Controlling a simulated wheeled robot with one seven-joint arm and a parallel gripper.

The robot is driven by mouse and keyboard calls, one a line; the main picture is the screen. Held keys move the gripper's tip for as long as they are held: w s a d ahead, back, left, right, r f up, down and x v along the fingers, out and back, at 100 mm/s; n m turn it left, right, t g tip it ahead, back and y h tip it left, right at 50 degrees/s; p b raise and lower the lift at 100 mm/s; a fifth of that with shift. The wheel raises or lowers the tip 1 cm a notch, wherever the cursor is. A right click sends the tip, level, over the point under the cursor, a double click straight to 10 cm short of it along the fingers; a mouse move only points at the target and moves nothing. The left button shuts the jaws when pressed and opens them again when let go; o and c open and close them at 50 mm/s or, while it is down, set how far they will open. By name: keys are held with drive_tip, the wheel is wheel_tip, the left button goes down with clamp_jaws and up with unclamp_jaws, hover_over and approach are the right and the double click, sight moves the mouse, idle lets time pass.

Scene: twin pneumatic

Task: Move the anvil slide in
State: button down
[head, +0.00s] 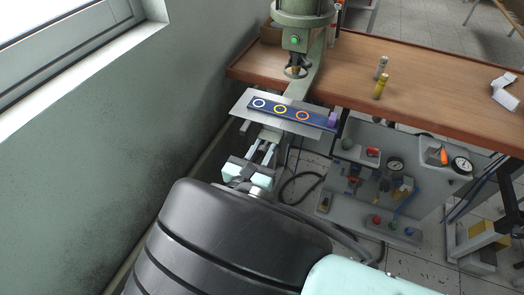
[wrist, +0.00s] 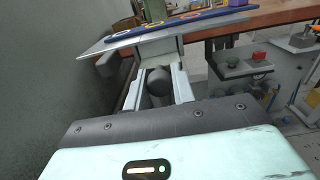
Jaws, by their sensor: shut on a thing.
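The anvil slide shows as a flat grey metal plate (head: 240,106) below the bench's left front edge, in front of the green press. A blue strip (head: 312,118) with white, yellow and orange rings lies across it, with a small purple piece at its right end. My gripper (head: 267,148) is just in front of and below the plate. In the wrist view its two pale fingers (wrist: 157,80) are closed around a dark round knob (wrist: 158,84) below the plate's near edge (wrist: 125,40). The fingers hide the knob's sides, and its joint to the slide is unclear.
The green press (head: 303,20) with its ram (head: 296,71) stands behind the plate. A pneumatic panel (head: 375,180) with gauges and hoses is at right. A green wall (head: 90,150) runs close on the left.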

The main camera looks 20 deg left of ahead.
drive_tip(key=w+b, duration=0.1)
drive_tip(key=w, duration=0.3)
drive_tip(key=w+b, duration=0.1)
drive_tip(key=w, duration=0.3)
drive_tip(key=w+d+b, duration=0.1)
drive_tip(key=w, duration=0.3)
drive_tip(key=shift+f, duration=0.1)
drive_tip(key=shift+w, duration=0.25)
drive_tip(key=shift+r, duration=0.2)
drive_tip(key=c, duration=1.2)
unclamp_jaws()
drive_tip(key=shift+o, duration=0.2)
drive_tip(key=shift+w, duration=0.1)
drive_tip(key=shift+d, duration=0.15)
drive_tip(key=shift+f, duration=0.1)
